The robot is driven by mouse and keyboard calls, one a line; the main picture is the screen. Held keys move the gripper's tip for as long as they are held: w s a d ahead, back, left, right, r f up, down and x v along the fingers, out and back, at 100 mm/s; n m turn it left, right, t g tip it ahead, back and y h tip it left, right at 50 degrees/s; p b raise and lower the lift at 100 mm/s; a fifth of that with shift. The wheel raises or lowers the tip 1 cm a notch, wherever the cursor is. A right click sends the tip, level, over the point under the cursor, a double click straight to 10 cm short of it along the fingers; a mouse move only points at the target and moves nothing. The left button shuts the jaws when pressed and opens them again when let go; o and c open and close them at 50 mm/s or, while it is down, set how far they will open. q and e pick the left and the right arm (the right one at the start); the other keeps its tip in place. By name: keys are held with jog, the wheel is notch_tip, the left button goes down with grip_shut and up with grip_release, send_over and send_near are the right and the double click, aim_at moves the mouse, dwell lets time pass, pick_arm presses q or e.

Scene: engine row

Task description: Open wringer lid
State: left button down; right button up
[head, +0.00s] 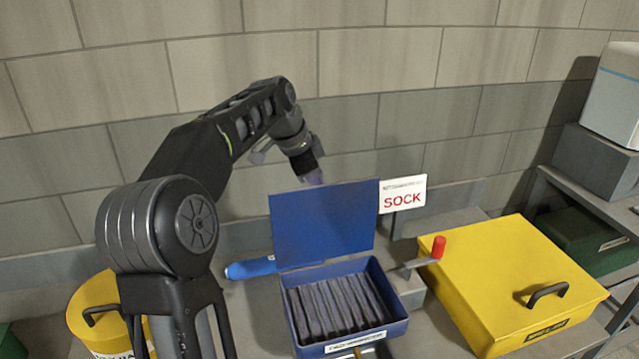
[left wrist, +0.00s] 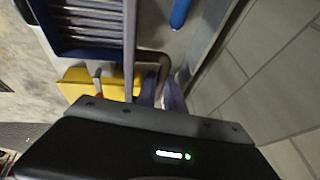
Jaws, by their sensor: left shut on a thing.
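The blue wringer box (head: 396,327) stands on the bench with rows of grey ribs inside. Its blue lid (head: 325,228) stands up, roughly upright, at the back of the box. My left gripper (head: 314,178) is at the lid's top edge, shut on the lid, with its fingertips partly hidden behind it. In the left wrist view my fingers (left wrist: 162,92) are close together by a dark bent handle, and the ribbed box (left wrist: 88,25) shows at the upper left. My right gripper is not in view.
A crank with a red knob (head: 438,246) sits right of the box. A yellow box (head: 520,275) with a black handle stands further right. A blue cylinder (head: 250,268) lies left behind the lid. A SOCK sign (head: 402,197) stands behind. A yellow bin (head: 95,315) is at lower left.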

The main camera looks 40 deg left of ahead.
pick_arm(q)
jog(key=shift+a+f, duration=0.2)
jog(key=c, duration=1.5)
grip_release()
jog(key=shift+r, duration=0.15)
jog(key=shift+o, duration=0.2)
jog(key=v, duration=0.7)
jog(key=shift+s+r+b, duration=0.1)
jog(key=shift+r+b, duration=0.25)
jog(key=shift+r, duration=0.05)
